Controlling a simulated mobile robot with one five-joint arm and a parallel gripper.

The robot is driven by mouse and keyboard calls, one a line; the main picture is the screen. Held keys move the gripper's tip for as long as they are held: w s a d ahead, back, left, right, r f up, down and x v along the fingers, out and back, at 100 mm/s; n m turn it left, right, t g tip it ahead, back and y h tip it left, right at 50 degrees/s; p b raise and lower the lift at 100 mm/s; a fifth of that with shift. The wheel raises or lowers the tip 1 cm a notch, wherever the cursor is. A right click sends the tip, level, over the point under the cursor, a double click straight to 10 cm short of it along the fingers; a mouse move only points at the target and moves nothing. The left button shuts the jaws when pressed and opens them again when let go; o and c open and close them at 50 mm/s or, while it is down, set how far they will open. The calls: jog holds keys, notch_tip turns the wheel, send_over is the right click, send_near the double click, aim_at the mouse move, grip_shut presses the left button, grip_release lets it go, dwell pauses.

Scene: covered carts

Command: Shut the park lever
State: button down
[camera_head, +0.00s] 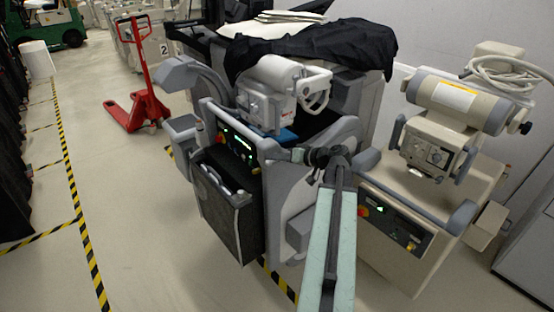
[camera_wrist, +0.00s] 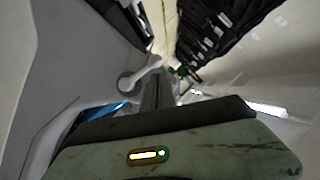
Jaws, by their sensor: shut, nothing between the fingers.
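A pale grey lever with a rounded end (camera_wrist: 127,83) shows in the wrist view, just left of my gripper's fingers. It looks like the park lever, but no label is readable. In the head view a small light grey rounded piece (camera_head: 297,155) sits at the right end of the middle cart's front handle, beside my gripper. My gripper (camera_head: 318,156) is shut and empty at that front corner of the cart. Its dark fingers (camera_wrist: 152,92) point ahead in the wrist view. I cannot tell whether they touch the lever. My arm hides part of the cart's right side.
A beige cart (camera_head: 400,225) stands close on the right. A red pallet jack (camera_head: 138,90) stands behind.

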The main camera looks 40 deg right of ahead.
jog(key=d+p+v, duration=0.1)
jog(key=p+v, duration=0.2)
jog(key=v, duration=0.9)
jog(key=shift+w+r+p, duration=0.2)
jog(key=shift+r+p, duration=0.1)
